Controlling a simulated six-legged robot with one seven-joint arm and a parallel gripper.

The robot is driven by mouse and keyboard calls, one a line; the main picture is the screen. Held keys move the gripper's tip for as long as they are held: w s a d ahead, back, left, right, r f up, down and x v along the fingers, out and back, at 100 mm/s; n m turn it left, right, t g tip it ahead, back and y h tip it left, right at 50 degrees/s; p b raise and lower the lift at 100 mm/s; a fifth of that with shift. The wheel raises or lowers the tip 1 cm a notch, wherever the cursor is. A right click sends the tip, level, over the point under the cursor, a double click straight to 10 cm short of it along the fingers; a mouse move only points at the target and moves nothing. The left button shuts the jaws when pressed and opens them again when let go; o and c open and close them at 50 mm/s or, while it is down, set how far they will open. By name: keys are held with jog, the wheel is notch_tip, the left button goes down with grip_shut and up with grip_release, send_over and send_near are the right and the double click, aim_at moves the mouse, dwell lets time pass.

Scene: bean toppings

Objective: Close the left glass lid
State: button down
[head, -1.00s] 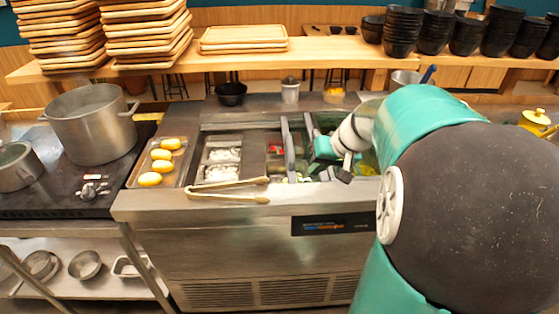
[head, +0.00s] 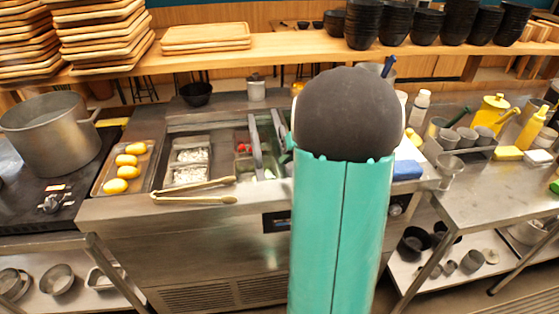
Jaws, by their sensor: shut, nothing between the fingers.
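The steel topping counter (head: 170,228) has a sunken well with bins of white topping (head: 190,155) on its left side, in plain view. A dark grey lid frame (head: 255,145) stands up near the middle of the well, seen nearly edge-on. A second grey frame edge (head: 280,130) stands just right of it. I take the left of these for the left glass lid; its glass is hard to make out. My teal arm with its dark round joint covers the right part of the well. My gripper is hidden behind it.
A tray of yellow items (head: 123,168) and a large pot (head: 52,130) stand left. A black bowl (head: 196,94) and a lidded canister (head: 256,90) stand behind the well.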

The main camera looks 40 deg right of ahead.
aim_at(266, 175)
jog(key=x, duration=0.8)
jog(key=shift+w+f, duration=0.15)
jog(key=shift+f, duration=0.05)
jog(key=shift+a, duration=0.1)
jog(key=w+a, duration=0.8)
jog(key=a, duration=0.4)
jog(key=shift+w, duration=0.25)
jog(key=shift+a, duration=0.15)
jog(key=shift+r, duration=0.15)
